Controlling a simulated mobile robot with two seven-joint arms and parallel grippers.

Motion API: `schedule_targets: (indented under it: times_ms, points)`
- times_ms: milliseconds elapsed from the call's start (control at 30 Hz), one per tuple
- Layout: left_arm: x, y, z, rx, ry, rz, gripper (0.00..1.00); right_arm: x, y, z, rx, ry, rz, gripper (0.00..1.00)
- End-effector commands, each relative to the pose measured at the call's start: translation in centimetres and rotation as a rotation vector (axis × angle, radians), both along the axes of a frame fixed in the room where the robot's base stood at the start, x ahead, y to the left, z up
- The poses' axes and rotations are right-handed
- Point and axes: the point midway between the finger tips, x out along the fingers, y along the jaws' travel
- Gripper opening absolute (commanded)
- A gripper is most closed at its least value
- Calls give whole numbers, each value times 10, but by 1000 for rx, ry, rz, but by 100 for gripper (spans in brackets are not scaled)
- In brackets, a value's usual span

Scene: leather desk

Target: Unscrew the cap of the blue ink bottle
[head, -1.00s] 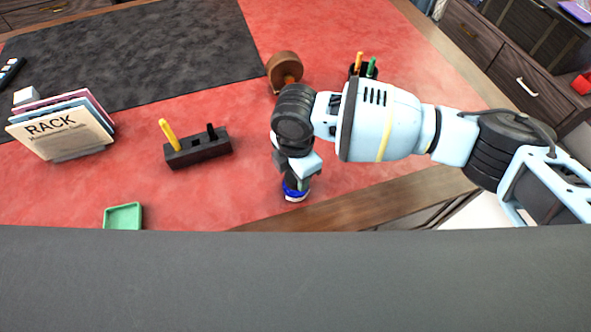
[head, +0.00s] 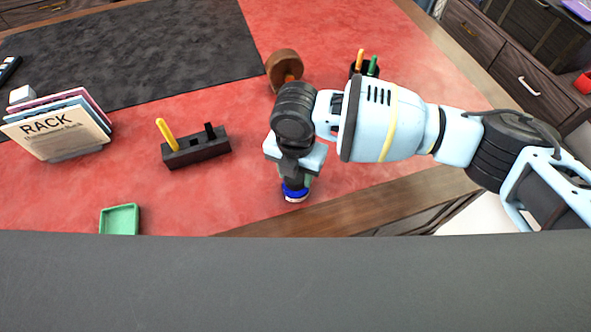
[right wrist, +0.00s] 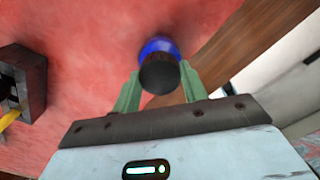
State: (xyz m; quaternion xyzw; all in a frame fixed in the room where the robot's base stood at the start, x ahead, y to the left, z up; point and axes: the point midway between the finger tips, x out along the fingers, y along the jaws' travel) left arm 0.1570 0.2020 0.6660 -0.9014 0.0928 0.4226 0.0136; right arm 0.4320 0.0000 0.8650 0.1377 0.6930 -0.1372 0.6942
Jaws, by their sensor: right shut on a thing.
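The blue ink bottle (head: 294,193) stands on the red leather desk close to its front wooden edge. In the right wrist view its blue body (right wrist: 159,45) shows behind its round black cap (right wrist: 160,74). My right gripper (head: 296,178) is above the bottle, pointing down. In the right wrist view the green fingers of my right gripper (right wrist: 160,85) are on both sides of the black cap, shut on it. In the head view the gripper hides most of the cap. My left gripper is not in view.
A black pen holder (head: 196,149) with a yellow pen stands left of the bottle. A green tray (head: 119,220) and a book rack (head: 80,155) are farther left. A wooden round object (head: 284,66) and a pen cup (head: 364,70) stand behind.

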Motion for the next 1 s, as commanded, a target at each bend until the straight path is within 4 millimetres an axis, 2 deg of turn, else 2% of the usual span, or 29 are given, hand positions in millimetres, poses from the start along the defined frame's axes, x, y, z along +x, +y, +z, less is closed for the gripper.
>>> schedule_targets:
  times_ms: [433, 733, 1000]
  points:
    - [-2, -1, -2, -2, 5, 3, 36, -1, -1, -2, -4, 4, 72, 22]
    - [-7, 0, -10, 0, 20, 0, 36, -1, -1, -3, -4, 5, 353, 22]
    - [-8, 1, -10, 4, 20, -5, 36, -1, -1, -2, -5, 4, 400, 22]
